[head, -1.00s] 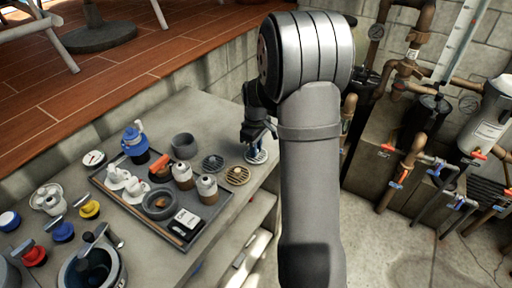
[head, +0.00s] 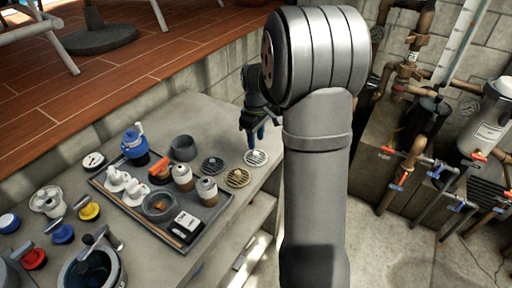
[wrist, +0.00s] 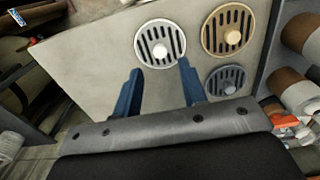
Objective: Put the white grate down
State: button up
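The white grate (head: 255,157) is a round slotted disc with a pale knob, lying flat on the grey counter near its right edge. It also shows in the wrist view (wrist: 160,43), just beyond my fingertips. My gripper (head: 255,134) is above and slightly behind the grate in the head view. In the wrist view its blue fingers (wrist: 161,72) are spread apart with nothing between them, clear of the grate.
A tan grate (head: 237,177) and a dark grate (head: 213,165) lie beside the white one. A grey tray (head: 219,212) with bottles and cups is to the left. The counter (head: 215,115) is bare behind the grates.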

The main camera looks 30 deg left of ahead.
aim_at(256, 153)
notch_tip(256, 153, up, 6)
jog(key=shift+r, duration=0.25)
jog(key=shift+f, duration=0.1)
notch_tip(256, 153, down, 12)
jog(key=shift+f, duration=0.1)
jog(key=shift+r, duration=1.95)
jog(key=shift+f, duration=0.1)
